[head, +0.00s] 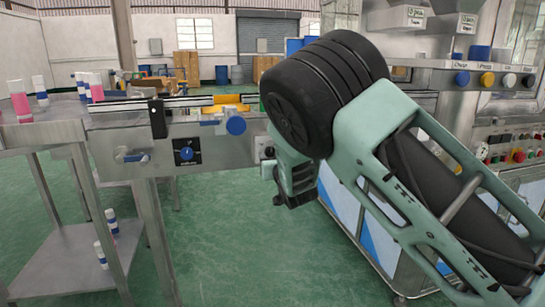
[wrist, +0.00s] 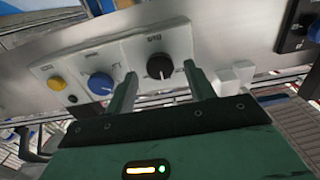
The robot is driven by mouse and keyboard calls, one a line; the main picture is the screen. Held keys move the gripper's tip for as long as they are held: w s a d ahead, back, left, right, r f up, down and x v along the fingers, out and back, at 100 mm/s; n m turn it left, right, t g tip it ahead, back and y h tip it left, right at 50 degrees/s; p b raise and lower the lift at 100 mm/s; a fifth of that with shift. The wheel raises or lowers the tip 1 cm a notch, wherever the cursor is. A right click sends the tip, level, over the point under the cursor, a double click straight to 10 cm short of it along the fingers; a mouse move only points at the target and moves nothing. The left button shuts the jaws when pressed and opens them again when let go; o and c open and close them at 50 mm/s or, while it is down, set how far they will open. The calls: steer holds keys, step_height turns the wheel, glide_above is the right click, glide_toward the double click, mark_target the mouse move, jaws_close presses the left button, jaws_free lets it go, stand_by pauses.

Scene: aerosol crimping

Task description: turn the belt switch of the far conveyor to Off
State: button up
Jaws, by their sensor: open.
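In the wrist view, a light panel carries a black knob (wrist: 159,67), a blue knob (wrist: 100,83) and a yellow button (wrist: 57,83). Their labels are too blurred to read. My gripper (wrist: 160,74) is open, its two fingers on either side of the black knob; I cannot tell if they touch it. In the head view, my gripper (head: 268,172) is beside the conveyor's front side, and my arm hides much of that area. A dark plate with a blue switch (head: 186,153) is on the conveyor further left. I cannot tell which control is the far conveyor's belt switch.
The conveyor (head: 215,133) runs across the middle in the head view. A steel table (head: 45,130) with pink, white and blue cans stands at left. A machine panel with coloured buttons (head: 487,79) is at right. Green floor is open below the conveyor.

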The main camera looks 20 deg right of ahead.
steer(key=shift+w, duration=0.9)
steer(key=c, duration=1)
steer(key=shift+n, duration=0.3)
steer(key=n, duration=0.4)
steer(key=shift+n, duration=2.6)
